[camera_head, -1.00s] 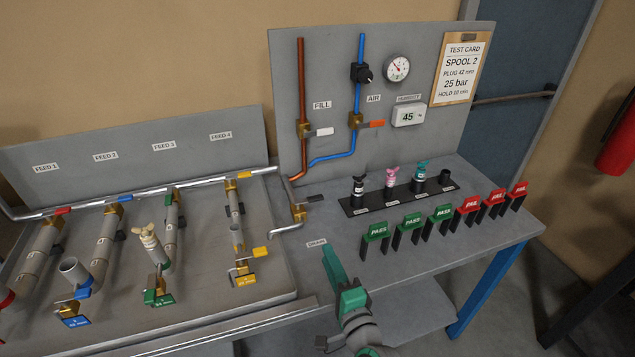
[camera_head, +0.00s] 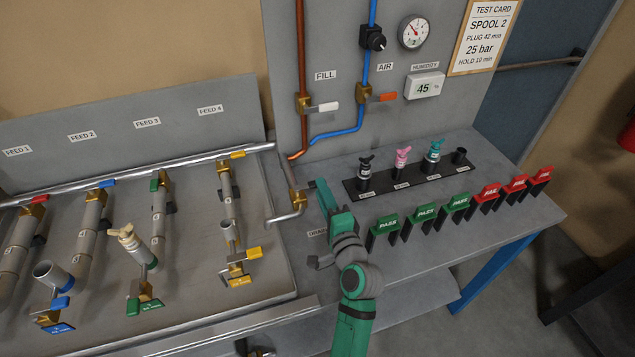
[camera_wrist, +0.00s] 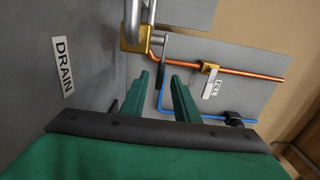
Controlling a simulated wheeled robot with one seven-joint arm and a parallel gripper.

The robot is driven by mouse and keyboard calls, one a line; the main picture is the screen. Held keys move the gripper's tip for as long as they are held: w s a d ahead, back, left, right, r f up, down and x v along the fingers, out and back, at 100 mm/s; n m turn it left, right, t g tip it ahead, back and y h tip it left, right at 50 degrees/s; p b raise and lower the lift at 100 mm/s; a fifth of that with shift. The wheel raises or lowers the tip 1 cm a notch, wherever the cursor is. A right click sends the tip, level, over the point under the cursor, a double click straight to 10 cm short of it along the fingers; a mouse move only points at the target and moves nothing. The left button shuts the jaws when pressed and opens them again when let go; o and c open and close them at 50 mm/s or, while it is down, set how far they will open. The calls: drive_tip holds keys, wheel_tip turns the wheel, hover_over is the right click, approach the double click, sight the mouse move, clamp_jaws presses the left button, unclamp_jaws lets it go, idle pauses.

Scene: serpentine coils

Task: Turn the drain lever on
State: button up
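The brass drain valve (camera_head: 298,198) sits on the grey pipe at the bench's left side. A brass valve body (camera_wrist: 134,38) on a grey pipe shows ahead in the wrist view. My gripper (camera_head: 322,186) is just right of the drain valve. The DRAIN label (camera_wrist: 64,66) is left of the fingers.
The fill valve (camera_head: 304,104) with its white lever and the air valve (camera_head: 363,94) with its orange lever are on the back panel. A black plug rack (camera_head: 410,182) and green and red tags (camera_head: 424,217) stand right of my arm. Feed pipes fill the left.

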drive_tip(key=shift+x, duration=2)
clamp_jaws()
